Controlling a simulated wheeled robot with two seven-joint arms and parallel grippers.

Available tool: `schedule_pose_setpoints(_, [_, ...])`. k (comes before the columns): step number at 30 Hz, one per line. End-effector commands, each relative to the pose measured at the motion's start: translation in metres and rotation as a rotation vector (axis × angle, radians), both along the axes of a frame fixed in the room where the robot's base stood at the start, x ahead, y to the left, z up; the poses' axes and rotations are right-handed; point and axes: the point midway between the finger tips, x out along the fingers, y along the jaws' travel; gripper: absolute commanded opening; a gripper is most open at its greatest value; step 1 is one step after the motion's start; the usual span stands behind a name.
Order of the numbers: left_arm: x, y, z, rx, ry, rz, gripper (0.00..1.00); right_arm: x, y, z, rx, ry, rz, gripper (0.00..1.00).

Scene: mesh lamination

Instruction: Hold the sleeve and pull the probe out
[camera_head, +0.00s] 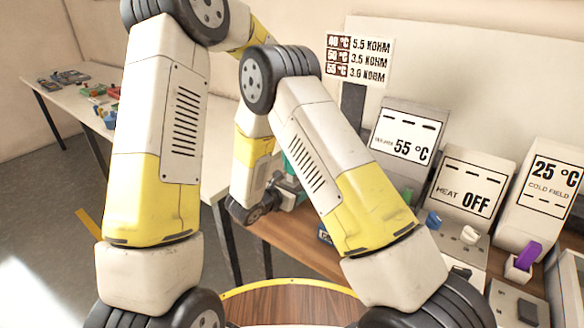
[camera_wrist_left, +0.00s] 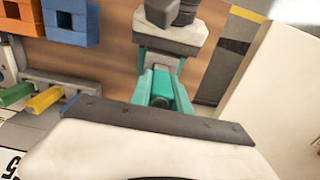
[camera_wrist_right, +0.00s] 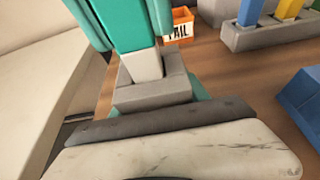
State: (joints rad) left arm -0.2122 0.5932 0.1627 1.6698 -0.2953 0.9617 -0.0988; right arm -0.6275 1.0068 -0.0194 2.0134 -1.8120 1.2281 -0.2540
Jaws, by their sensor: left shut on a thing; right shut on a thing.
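In the right wrist view a teal body (camera_wrist_right: 130,25) rises from a short white section (camera_wrist_right: 143,66) above a grey block. My right gripper (camera_wrist_right: 152,100) is shut on a part at this lower end.
A blue bin (camera_wrist_left: 70,22) and an orange bin (camera_wrist_left: 20,18) stand near a rack with coloured pegs (camera_wrist_left: 45,98). The orange bin (camera_wrist_right: 180,25) reads FAIL. Panels show 55 °C (camera_head: 408,140), HEAT OFF (camera_head: 470,190) and 25 °C (camera_head: 548,185) at right.

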Motion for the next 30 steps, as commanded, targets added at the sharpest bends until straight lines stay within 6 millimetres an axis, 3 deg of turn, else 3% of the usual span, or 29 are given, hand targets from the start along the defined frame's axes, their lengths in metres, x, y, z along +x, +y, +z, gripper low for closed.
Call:
schedule_pose_setpoints(14, [0.000,0.000,0.015,0.000,-0.001,0.000,0.00,0.000,0.000,0.000,-0.001,-0.001,0.000,0.00])
schedule_pose_setpoints(30, [0.000,0.000,0.055,-0.001,-0.001,0.000,0.00,0.000,0.000,0.000,-0.001,-0.001,0.000,0.00])
